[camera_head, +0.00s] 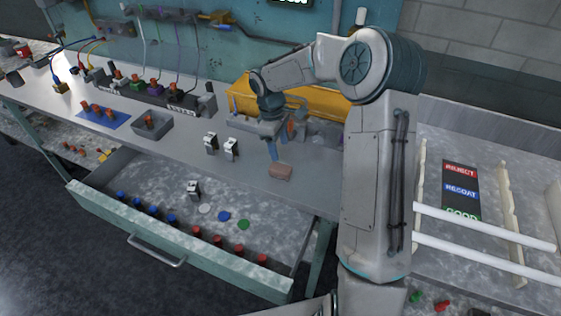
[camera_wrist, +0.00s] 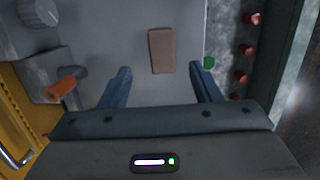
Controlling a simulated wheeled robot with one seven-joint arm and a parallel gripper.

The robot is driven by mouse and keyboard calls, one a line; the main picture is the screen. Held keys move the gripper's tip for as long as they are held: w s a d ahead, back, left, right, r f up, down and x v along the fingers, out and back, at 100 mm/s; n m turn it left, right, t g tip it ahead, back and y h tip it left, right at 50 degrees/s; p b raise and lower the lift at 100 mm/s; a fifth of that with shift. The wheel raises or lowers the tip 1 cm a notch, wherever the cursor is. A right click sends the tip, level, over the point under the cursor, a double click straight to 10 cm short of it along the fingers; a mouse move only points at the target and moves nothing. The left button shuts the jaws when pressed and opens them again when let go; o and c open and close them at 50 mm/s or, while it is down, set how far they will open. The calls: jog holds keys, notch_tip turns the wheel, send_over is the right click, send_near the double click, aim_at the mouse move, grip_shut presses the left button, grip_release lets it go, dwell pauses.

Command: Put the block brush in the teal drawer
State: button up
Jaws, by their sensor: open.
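The block brush looks to be the small pinkish-brown block (camera_head: 281,172) lying on the grey bench top near its front edge. In the wrist view the block (camera_wrist: 161,51) lies flat, beyond my fingertips and roughly between their lines. My gripper (camera_head: 272,150) is open and empty above the bench, close to the block and apart from it. Its two blue fingers (camera_wrist: 163,82) show in the wrist view. The teal drawer (camera_head: 180,242) is pulled open below the bench front. It holds a row of blue and red capped pieces, coloured discs and a small black-and-white item.
A yellow bin (camera_head: 318,104) stands behind my gripper. Two small black-and-white items (camera_head: 220,145) stand left of it on the bench. A grey tray (camera_head: 152,127) and a blue mat (camera_head: 103,118) with orange pieces lie farther left. The drawer's middle has bare floor.

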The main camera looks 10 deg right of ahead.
jog(key=s+r+m+t, duration=0.2)
jog(key=s+r+m, duration=0.3)
jog(key=s+r, duration=0.9)
jog(key=s+m+t+y, duration=0.1)
jog(key=s+m, duration=0.5)
jog(key=s, duration=0.9)
jog(key=shift+d+f+t, duration=0.25)
jog(key=shift+d+t, duration=0.05)
jog(key=shift+t, duration=0.5)
